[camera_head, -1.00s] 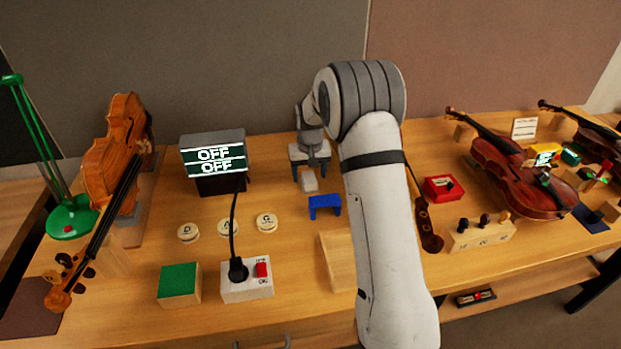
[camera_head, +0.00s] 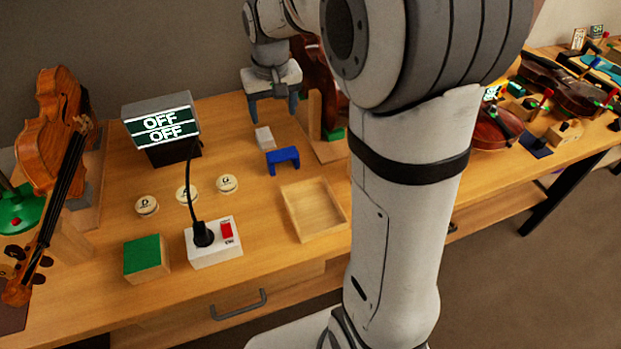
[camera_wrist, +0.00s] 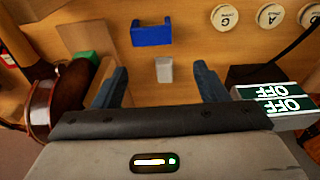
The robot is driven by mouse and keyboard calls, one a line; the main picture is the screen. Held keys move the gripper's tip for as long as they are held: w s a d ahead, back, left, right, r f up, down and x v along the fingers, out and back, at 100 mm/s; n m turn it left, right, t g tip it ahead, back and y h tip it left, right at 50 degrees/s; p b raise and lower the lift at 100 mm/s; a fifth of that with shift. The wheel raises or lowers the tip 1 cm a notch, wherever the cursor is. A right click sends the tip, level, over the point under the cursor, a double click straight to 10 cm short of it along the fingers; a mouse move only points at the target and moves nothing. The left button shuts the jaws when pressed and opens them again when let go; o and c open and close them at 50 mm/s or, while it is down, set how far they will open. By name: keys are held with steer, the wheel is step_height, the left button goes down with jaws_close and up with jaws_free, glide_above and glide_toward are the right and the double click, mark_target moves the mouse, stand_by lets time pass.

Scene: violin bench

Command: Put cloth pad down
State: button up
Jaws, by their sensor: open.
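A small pale grey block, which looks like the cloth pad (camera_head: 264,138), lies on the bench top behind the blue bracket. My gripper (camera_head: 273,119) is open and empty above and just behind it, pointing down. In the wrist view the pale pad (camera_wrist: 164,69) shows between the two spread blue-grey fingers (camera_wrist: 160,76), with clear gaps on both sides. No finger touches it there.
The blue bracket (camera_head: 283,161) stands close in front of the pad. An empty wooden tray (camera_head: 343,226) is nearer. An OFF/OFF display (camera_head: 162,128) stands left, with a corded switch box (camera_head: 215,243) before it. A violin (camera_head: 60,115) is far left.

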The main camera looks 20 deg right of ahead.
steer(key=s+f, duration=0.1)
steer(key=s, duration=2.1)
steer(key=shift+s+d+f+t, duration=0.15)
steer(key=shift+s+d+t, duration=0.15)
steer(key=shift+s+t, duration=0.1)
steer(key=shift+w, duration=0.1)
steer(key=shift+c, duration=0.3)
